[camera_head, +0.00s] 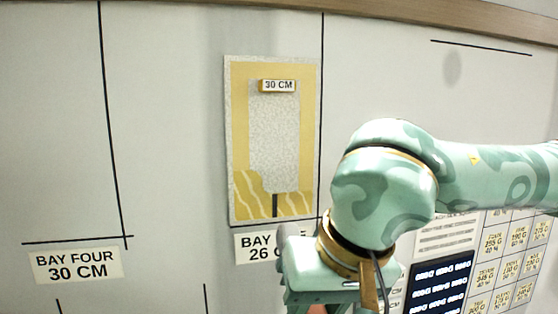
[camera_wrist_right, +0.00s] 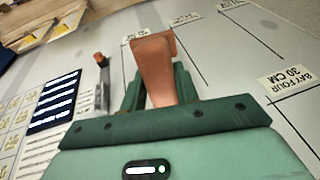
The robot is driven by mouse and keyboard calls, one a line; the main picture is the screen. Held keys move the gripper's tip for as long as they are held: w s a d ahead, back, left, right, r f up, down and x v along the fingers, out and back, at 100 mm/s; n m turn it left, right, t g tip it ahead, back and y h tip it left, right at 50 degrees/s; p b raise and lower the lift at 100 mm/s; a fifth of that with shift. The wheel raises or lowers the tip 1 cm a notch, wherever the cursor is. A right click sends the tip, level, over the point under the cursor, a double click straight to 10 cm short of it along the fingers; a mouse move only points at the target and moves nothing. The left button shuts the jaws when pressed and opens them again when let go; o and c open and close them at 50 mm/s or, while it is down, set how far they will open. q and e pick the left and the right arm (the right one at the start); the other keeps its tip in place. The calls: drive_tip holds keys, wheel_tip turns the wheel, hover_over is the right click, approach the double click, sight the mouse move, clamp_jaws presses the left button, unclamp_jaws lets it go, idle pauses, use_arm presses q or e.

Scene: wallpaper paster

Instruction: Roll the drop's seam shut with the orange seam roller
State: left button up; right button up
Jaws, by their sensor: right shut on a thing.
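The drop (camera_head: 238,150), a speckled grey and yellow patterned sheet, is on the wall in the upper middle of the head view. It bears a small 30 CM tag (camera_head: 279,86) near its top and a short dark upright mark near its bottom. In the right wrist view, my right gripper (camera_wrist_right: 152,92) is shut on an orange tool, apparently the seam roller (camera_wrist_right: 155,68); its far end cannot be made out. In the head view my right arm hides most of that gripper, below and right of the drop. My left gripper is not in view.
Black lines divide the pale wall into bays. A BAY FOUR 30 CM label (camera_head: 76,265) is at left, and a partly hidden bay label (camera_head: 256,247) is under the drop. A dark chart (camera_head: 440,285) is at lower right. A grey, orange-tipped thing (camera_wrist_right: 101,75) shows in the wrist view.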

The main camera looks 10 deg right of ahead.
drive_tip(key=shift+o, duration=1.1)
drive_tip(key=shift+c, duration=1.1)
